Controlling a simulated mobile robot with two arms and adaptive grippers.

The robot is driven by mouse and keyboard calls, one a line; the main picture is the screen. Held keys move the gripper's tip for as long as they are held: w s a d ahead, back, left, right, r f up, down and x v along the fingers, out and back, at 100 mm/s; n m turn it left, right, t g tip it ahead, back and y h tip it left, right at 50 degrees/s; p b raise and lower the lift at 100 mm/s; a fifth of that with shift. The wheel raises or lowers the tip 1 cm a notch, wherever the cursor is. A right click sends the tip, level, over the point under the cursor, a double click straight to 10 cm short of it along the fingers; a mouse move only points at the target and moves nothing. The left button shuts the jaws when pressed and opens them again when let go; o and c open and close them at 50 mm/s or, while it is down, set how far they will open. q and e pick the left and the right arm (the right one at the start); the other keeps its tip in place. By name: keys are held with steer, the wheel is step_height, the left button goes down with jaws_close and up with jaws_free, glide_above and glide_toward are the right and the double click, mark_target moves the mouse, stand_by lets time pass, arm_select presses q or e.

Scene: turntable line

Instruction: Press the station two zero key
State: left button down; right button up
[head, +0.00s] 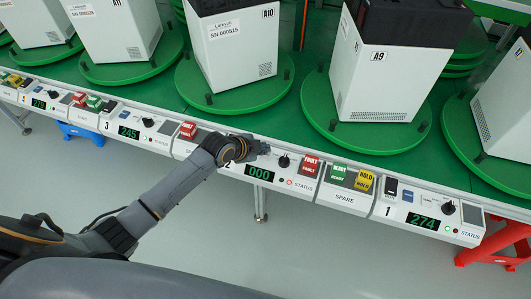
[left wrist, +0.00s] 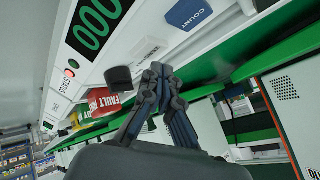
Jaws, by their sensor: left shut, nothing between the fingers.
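The station two panel has a green display (head: 259,172) reading 000; it also shows at the upper left of the left wrist view (left wrist: 95,22). In that view the pale zero key (left wrist: 149,49) lies between the blue COUNT key (left wrist: 189,12) and the black knob (left wrist: 118,78). My left gripper (left wrist: 161,70) is shut and empty, its tips right by the zero key; I cannot tell whether they touch it. In the head view my left gripper (head: 264,148) is over the station two panel and hides its keys. My right gripper is not in view.
A red FAULT block (head: 309,165) sits right of the station two knob (head: 284,161). Green READY (head: 338,172) and yellow HOLD (head: 364,180) blocks are on the spare panel. White units on green turntables (head: 240,95) stand behind the rail.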

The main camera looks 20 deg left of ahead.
mark_target(264, 156)
arm_select(q)
step_height(264, 156, up, 5)
steer(key=p, duration=0.5)
steer(key=shift+r, duration=0.1)
stand_by(0.3)
stand_by(0.4)
